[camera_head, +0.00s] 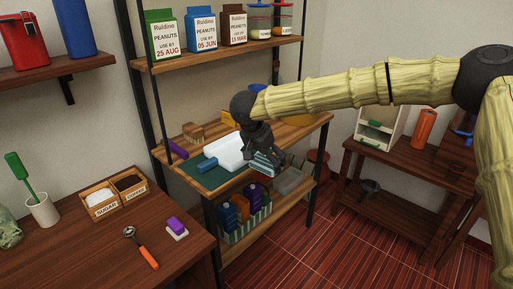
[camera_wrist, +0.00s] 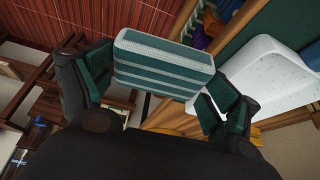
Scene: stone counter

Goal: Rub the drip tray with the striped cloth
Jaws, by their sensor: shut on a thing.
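The striped cloth, a thick teal pad with pale stripes, is held in my gripper (camera_head: 260,150). It shows below the fingers in the head view (camera_head: 263,164) and fills the upper middle of the wrist view (camera_wrist: 165,64). My gripper (camera_wrist: 158,92) is shut on it, with a finger at each side. The white tray, which looks like the drip tray (camera_head: 225,153), lies on a green mat on the rack's middle shelf. It shows at the right of the wrist view (camera_wrist: 268,78), with small dark specks on it. The cloth is apart from it, near the shelf's front edge.
A blue block (camera_head: 207,165) lies left of the tray, and a purple one (camera_head: 178,149) farther left. A striped crate (camera_head: 246,230) with several bottles and a grey tray (camera_head: 289,181) stand on the lower shelf. A rack post (camera_head: 312,180) rises at the right.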

